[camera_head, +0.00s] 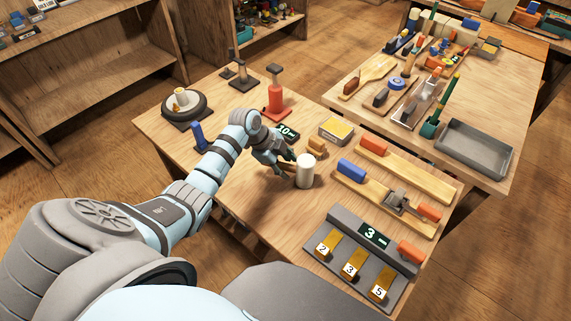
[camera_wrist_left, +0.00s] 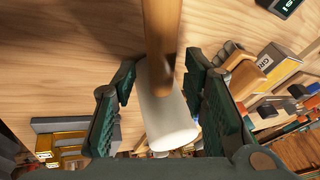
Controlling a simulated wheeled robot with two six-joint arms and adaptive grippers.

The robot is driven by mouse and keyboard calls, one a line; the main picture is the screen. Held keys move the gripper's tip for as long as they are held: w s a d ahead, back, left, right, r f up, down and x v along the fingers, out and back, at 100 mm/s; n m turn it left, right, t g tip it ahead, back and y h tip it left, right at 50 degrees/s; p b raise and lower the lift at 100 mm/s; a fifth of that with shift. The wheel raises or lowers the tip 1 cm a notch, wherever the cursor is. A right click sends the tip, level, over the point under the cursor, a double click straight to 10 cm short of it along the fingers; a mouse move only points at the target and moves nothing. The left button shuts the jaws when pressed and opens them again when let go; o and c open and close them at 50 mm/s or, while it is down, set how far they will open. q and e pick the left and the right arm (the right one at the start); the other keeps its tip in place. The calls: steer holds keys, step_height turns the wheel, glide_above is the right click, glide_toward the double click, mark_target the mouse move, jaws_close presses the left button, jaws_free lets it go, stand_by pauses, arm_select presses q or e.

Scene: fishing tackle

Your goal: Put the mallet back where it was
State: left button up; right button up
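The mallet has a white cylindrical head (camera_head: 305,172) and a brown wooden handle. In the head view the head looks upright on or just above the table, and the handle points left towards my gripper. In the left wrist view the white head (camera_wrist_left: 166,115) shows between my fingers, and the handle (camera_wrist_left: 162,30) runs out of the top of the picture. My left gripper (camera_head: 286,160) is at the handle side of the mallet. In the wrist view its fingers (camera_wrist_left: 162,72) stand apart, with gaps beside the handle. My right gripper is out of view.
Behind the mallet are a small display (camera_head: 287,131), a yellow-topped box (camera_head: 337,130) and a small wooden piece (camera_head: 316,146). To its right lie boards with red and blue handles (camera_head: 405,172). A numbered stand (camera_head: 375,238) is in front. A red-based tool (camera_head: 275,100) stands further back.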

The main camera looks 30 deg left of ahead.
arm_select(q)
steer(key=p+v, duration=0.2)
steer(key=v, duration=1)
